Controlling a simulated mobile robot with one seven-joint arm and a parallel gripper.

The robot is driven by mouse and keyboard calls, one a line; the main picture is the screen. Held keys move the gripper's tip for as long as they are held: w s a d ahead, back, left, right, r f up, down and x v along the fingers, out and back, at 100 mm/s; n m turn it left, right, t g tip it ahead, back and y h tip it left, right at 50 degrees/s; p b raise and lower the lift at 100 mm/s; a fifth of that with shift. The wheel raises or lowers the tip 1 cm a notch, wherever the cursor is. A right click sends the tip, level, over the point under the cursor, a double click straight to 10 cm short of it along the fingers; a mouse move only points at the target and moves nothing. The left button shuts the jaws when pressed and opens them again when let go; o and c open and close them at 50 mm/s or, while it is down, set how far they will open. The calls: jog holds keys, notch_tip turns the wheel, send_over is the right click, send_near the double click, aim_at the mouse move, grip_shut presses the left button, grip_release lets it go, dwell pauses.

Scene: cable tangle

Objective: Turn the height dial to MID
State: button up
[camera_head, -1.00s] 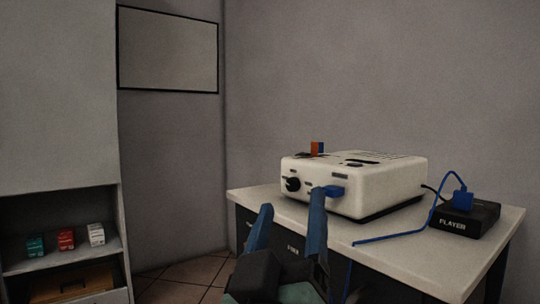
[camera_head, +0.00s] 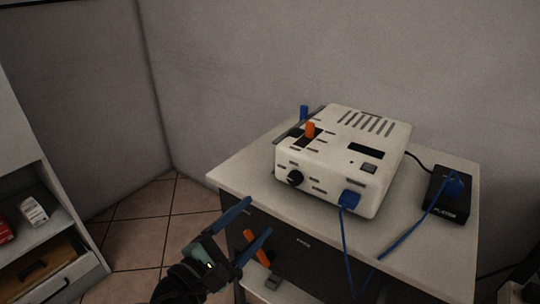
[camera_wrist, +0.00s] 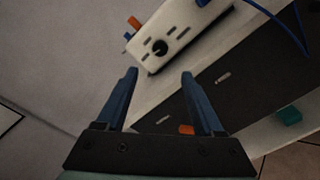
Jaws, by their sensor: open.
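A white box-shaped device (camera_head: 325,175) stands on the table. A round black dial (camera_head: 295,177) is on its front face, near the left end. The dial also shows in the wrist view (camera_wrist: 160,47), just beyond my fingertips. Its markings are too small to read. My gripper (camera_head: 259,217) is open and empty, in front of the table and apart from the dial. In the wrist view its two blue fingers (camera_wrist: 160,74) are spread, with the dial roughly centred past the gap.
A blue plug (camera_head: 349,201) with a hanging cable sits in the device's front, right of the dial. An orange lever (camera_head: 310,130) stands on its top. A black player box (camera_head: 447,196) is at the right. A shelf unit (camera_head: 52,190) stands at left, with open floor between.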

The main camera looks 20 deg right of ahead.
aim_at(293, 181)
jog(key=b+x, duration=0.3)
jog(key=x, duration=1)
jog(key=shift+s, duration=0.1)
grip_shut()
